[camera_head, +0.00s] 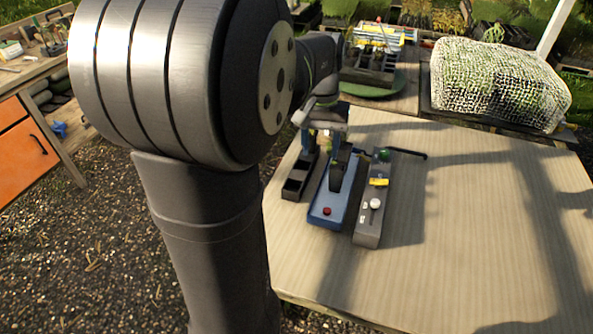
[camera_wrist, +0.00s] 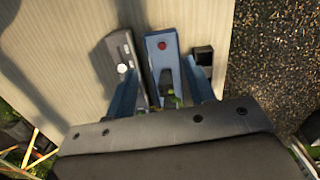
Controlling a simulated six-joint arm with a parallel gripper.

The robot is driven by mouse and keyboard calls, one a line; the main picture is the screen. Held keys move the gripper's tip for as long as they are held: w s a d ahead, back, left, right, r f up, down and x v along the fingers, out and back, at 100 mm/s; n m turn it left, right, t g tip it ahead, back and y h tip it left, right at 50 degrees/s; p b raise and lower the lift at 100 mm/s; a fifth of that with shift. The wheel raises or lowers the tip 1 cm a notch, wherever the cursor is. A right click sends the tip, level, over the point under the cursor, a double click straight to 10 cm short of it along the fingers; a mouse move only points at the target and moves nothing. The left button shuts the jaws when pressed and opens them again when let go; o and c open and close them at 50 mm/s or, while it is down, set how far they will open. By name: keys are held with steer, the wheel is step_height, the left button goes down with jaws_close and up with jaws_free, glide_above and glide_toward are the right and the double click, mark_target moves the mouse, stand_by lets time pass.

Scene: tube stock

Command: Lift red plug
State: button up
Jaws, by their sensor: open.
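A small round red piece (camera_head: 327,211), which may be the red plug, sits at the near end of a blue stand (camera_head: 322,221). In the wrist view the red piece (camera_wrist: 162,45) is on the blue stand (camera_wrist: 153,37), beyond the fingertips. My gripper (camera_head: 326,150) is over the far part of the stand, apart from the red piece. In the wrist view my gripper's (camera_wrist: 162,76) two blue fingers are spread on either side of the stand, with no red between them. A small green thing (camera_wrist: 174,100) shows between the fingers; its contact with them is unclear.
A grey box (camera_head: 367,228) with a yellow piece (camera_head: 379,182), white knob (camera_head: 375,203) and green ball (camera_head: 384,155) stands right of the blue stand. A black open tray (camera_head: 293,188) is on its left. The wooden table (camera_head: 470,230) is clear to the right.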

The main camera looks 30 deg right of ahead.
steer(key=n, duration=2.6)
glide_above(327, 209)
step_height(327, 209, down, 12)
steer(key=shift+t, duration=0.4)
steer(key=f, duration=1.1)
steer(key=shift+s+a+f, duration=0.15)
steer(key=shift+a+f, duration=0.1)
steer(key=shift+f, duration=0.1)
steer(key=shift+d+f, duration=0.15)
steer(key=shift+f, duration=1.25)
steer(key=shift+d+f, duration=0.1)
steer(key=shift+f, duration=1.3)
steer(key=shift+c, duration=0.2)
jaws_close()
